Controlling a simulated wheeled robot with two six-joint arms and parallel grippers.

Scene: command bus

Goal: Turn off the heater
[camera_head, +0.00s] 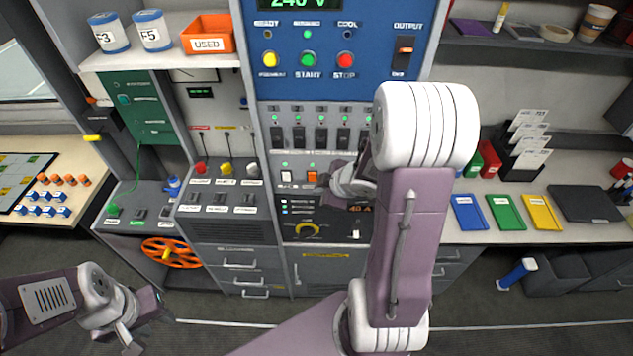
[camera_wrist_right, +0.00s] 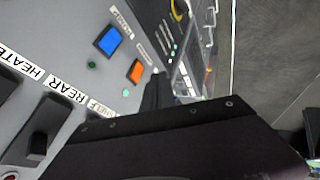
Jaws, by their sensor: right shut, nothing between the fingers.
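A row of black switches (camera_head: 321,138) with small green lights sits on the grey panel in the head view. In the right wrist view a heater label (camera_wrist_right: 22,62), cut off at the left edge, lies beside a black switch (camera_wrist_right: 8,85). A rear label (camera_wrist_right: 65,95) and its black switch (camera_wrist_right: 47,123) are next to it. Whether the heater switch is on, I cannot tell. My right gripper (camera_head: 326,182) is at the panel below the black switches, shut and empty, partly hidden by my wrist. My left gripper (camera_head: 148,305) hangs low at the left, away from the panel; its fingers are unclear.
An orange rocker (camera_head: 312,177) and a pale rocker (camera_head: 286,177) lie under the black switches. A blue panel (camera_head: 335,45) with start and stop buttons is above. Coloured knobs stand on the left console (camera_head: 215,195). A right-hand counter holds coloured folders (camera_head: 505,212).

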